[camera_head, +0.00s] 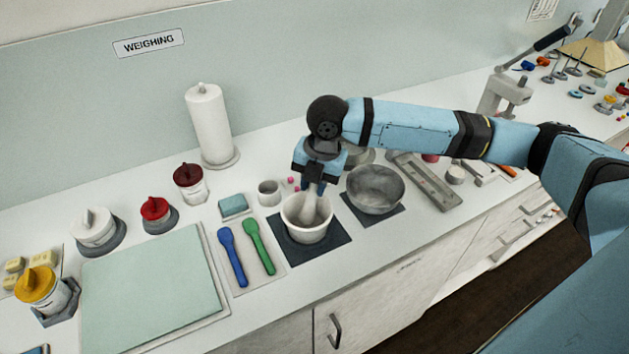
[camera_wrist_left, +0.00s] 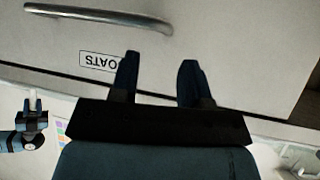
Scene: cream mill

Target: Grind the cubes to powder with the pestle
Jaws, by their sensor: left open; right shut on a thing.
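A white mortar (camera_head: 306,232) stands on a dark mat (camera_head: 337,240) near the front edge of the counter. My right gripper (camera_head: 316,188) is above it, shut on a pale grey pestle (camera_head: 312,211) whose lower end is down inside the mortar. The cubes inside the mortar, if any, are hidden by its wall and the pestle. A few small pink pieces (camera_head: 291,181) lie on the counter behind the mortar. My left gripper (camera_wrist_left: 160,75) shows only in the left wrist view, open and empty, in front of a cabinet front.
A grey metal bowl (camera_head: 375,190) stands just right of the mortar. A blue spoon (camera_head: 231,255) and a green spoon (camera_head: 258,247) lie to its left. A small grey cup (camera_head: 269,193) and a teal sponge (camera_head: 234,206) are behind. A pale green board (camera_head: 150,290) lies at the left.

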